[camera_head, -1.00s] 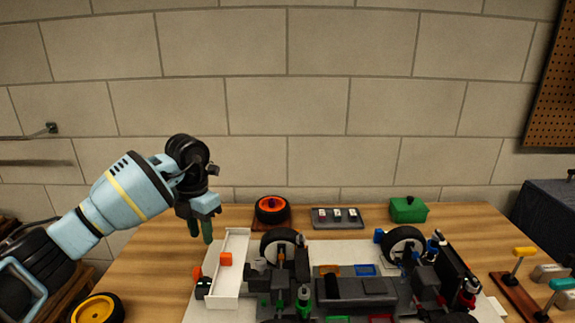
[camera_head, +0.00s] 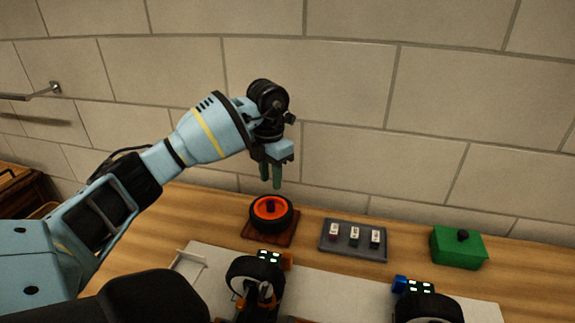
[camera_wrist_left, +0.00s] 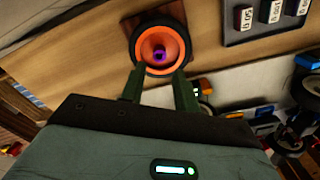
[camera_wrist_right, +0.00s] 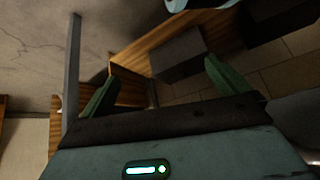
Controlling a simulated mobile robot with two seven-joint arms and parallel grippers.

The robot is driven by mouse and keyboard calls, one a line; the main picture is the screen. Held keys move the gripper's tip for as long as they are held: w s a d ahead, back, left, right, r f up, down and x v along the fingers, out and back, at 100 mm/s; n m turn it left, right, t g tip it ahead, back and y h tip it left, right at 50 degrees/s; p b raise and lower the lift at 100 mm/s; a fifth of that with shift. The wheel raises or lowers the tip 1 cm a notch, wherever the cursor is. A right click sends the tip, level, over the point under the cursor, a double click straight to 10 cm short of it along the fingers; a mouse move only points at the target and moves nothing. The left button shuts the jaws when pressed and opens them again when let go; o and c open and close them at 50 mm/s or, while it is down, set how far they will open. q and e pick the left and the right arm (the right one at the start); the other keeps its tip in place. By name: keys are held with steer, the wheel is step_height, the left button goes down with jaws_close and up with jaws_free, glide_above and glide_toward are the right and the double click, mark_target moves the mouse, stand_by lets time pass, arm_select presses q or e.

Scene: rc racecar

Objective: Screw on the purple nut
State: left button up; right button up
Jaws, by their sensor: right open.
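A purple nut (camera_wrist_left: 160,53) shows at the centre of a black-tyred wheel with an orange hub (camera_wrist_left: 160,40) in the left wrist view. In the head view the wheel (camera_head: 271,213) lies flat on a brown square base at the back of the table; the nut's colour is not clear there. My left gripper (camera_head: 271,186) points down above the wheel, apart from it. Its green fingers (camera_wrist_left: 159,72) are partly spread with nothing between them. My right gripper (camera_wrist_right: 161,70) is open and empty in its own wrist view, and out of the head view.
A grey tray (camera_head: 325,250) with labelled small parts stands right of the wheel. A green box (camera_head: 458,248) is further right. The racecar (camera_head: 255,287) sits on a white board at the front, partly cut off. The wall (camera_head: 400,130) rises behind the table.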

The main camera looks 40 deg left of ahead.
mark_target(271, 207)
arm_select(q)
steer(key=shift+s, duration=0.3)
steer(key=shift+f, duration=0.4)
step_height(271, 207, down, 6)
steer(key=shift+r, duration=0.2)
steer(key=shift+w+f, duration=0.1)
steer(key=shift+f, duration=0.5)
arm_select(e)
steer(key=shift+s+f, duration=0.25)
steer(key=shift+s, duration=0.15)
arm_select(q)
steer(key=shift+c, duration=0.3)
jaws_close()
steer(key=m, duration=0.4)
steer(key=shift+m, duration=0.3)
steer(key=m, duration=0.4)
steer(key=shift+m, duration=0.3)
arm_select(e)
steer(key=shift+s, duration=0.2)
